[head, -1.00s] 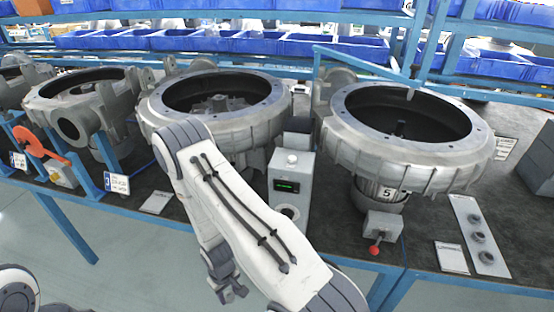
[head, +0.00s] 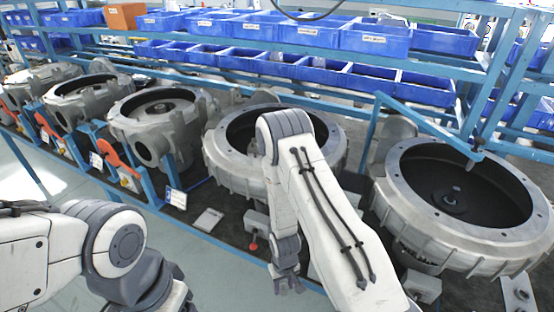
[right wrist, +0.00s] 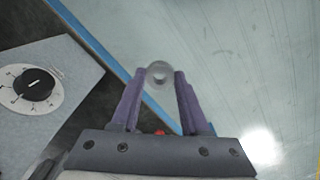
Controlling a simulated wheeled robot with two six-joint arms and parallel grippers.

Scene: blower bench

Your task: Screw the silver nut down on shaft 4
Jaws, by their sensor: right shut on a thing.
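My right gripper (head: 287,284) hangs low in front of the bench in the head view. In the right wrist view its two purple-grey fingers (right wrist: 160,88) are shut on the silver nut (right wrist: 160,68), a small pale ring at the fingertips. The nut is too small to make out in the head view. The round grey housing behind my right arm (head: 225,160) stands between the left ones and the large right one. No number 4 is readable, and my arm hides its middle, so its shaft is not visible. My left arm enters at lower left; its fingers are out of frame.
A large open housing (head: 400,220) with a central shaft (head: 452,198) stands at right. Another housing (head: 148,145) stands left. Blue bins (head: 375,38) line the rack behind. A grey box with a black dial (right wrist: 35,84) is near the right gripper. Floor in front is clear.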

